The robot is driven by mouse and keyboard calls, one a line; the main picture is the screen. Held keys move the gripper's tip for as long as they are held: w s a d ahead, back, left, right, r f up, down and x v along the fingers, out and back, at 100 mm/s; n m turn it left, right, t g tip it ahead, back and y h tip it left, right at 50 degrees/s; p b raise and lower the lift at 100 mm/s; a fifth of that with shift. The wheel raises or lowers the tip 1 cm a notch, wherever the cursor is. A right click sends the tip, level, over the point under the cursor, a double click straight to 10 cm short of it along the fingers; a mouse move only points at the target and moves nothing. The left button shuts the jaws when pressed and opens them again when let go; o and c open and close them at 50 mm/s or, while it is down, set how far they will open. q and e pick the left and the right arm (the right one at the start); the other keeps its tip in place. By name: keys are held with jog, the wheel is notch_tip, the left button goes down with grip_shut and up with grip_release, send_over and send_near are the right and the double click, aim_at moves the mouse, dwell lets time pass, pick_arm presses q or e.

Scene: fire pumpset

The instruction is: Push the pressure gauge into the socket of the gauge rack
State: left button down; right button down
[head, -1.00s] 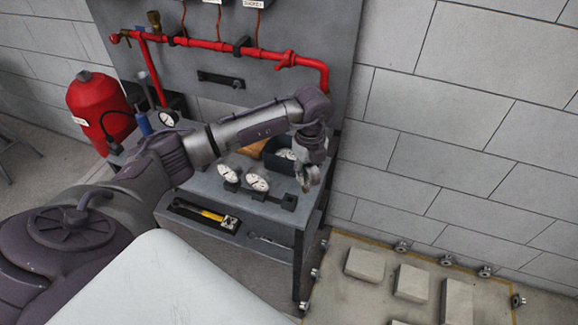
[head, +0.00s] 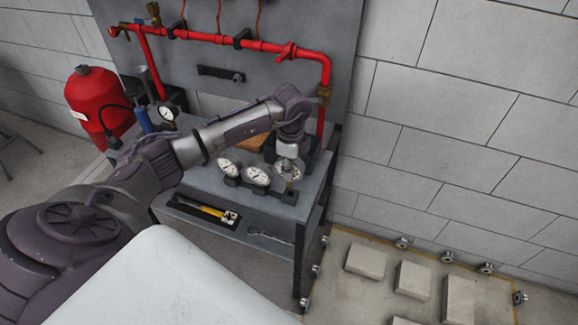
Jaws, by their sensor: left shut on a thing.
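The gauge rack (head: 262,190) is a dark bar on the grey bench, with two white-dialed gauges (head: 228,168) standing in its left and middle places. My left gripper (head: 288,158) is shut on a pressure gauge (head: 291,171) and points down over the rack's right end. The held gauge's stem is low, in line with the right-hand socket (head: 290,196). I cannot tell how far the stem is inside the socket. The gripper's fingers partly cover the gauge. My right gripper is not in view.
A dark bin (head: 270,150) behind the gripper is partly hidden by my arm. Red piping (head: 230,45) runs along the back panel. A lone gauge (head: 167,113) stands at the bench's left. A shelf below holds a yellow-handled tool (head: 212,211).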

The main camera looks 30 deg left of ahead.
aim_at(290, 184)
pick_arm(q)
jog(key=shift+f+b, duration=1.45)
jog(key=shift+f, duration=0.75)
jog(key=shift+s+d+f+b, duration=0.1)
jog(key=shift+s+f+b, duration=0.15)
jog(key=shift+f, duration=0.2)
jog(key=shift+s+d+f+b, duration=0.15)
jog(key=shift+f+b, duration=0.1)
jog(key=shift+f, duration=0.2)
jog(key=shift+w+f, duration=0.1)
jog(key=shift+f, duration=0.05)
jog(key=shift+a, duration=0.1)
jog(key=shift+w+a+r+h+p, duration=0.1)
jog(key=shift+a+r+h+p, duration=0.1)
jog(key=shift+r+p, duration=0.2)
jog(key=shift+w+a+r+h+p, duration=0.1)
jog(key=shift+r+h+p, duration=0.15)
jog(key=shift+r, duration=0.55)
jog(key=shift+d+r, duration=0.15)
jog(key=shift+w, duration=0.2)
